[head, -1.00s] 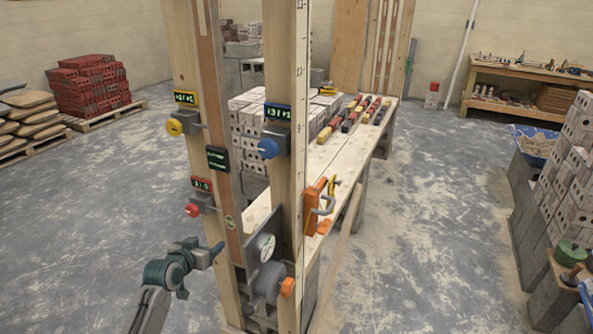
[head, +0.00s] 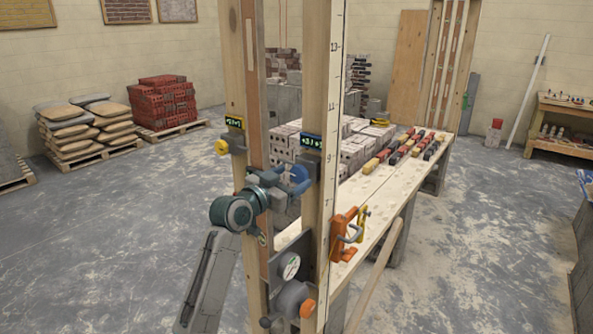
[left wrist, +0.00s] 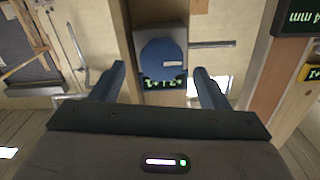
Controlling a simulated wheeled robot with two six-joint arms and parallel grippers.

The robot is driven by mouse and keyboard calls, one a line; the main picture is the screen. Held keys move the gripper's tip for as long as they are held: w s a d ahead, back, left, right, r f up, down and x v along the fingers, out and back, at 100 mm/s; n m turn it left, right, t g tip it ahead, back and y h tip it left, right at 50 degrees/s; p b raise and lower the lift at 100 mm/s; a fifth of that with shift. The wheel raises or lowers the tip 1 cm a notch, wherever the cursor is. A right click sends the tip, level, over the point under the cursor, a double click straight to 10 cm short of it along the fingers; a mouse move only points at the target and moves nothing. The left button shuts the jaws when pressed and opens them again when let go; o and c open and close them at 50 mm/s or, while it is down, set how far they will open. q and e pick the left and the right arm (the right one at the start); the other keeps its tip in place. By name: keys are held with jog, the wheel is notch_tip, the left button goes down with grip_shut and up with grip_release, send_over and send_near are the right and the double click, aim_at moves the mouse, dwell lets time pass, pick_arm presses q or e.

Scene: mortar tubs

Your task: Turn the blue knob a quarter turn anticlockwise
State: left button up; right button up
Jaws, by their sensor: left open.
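The blue knob (head: 299,172) sits on a grey block on the front wooden post, under a lit display (head: 311,143). In the head view my left gripper (head: 287,180) is right at the knob and partly covers it. In the left wrist view the round blue knob (left wrist: 162,58) with a pale mark lies between the two spread fingers of my left gripper (left wrist: 158,70). The gripper is open, with a visible gap on each side of the knob. My right gripper is not in view.
A yellow knob (head: 222,147) is on the left post. A dial gauge (head: 290,267) and orange knob (head: 307,308) are lower on the front post. An orange clamp (head: 342,235) sticks out at right. A plank table (head: 372,178) with bricks stands behind.

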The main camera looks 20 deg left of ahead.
pick_arm(q)
jog(key=shift+x, duration=1.35)
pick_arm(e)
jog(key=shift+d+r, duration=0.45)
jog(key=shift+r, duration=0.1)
pick_arm(q)
jog(key=shift+f, duration=0.1)
jog(key=shift+a, duration=0.1)
jog(key=c, duration=1)
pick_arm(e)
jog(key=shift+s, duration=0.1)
pick_arm(q)
jog(key=shift+n+p, duration=0.4)
jog(key=shift+p, duration=0.05)
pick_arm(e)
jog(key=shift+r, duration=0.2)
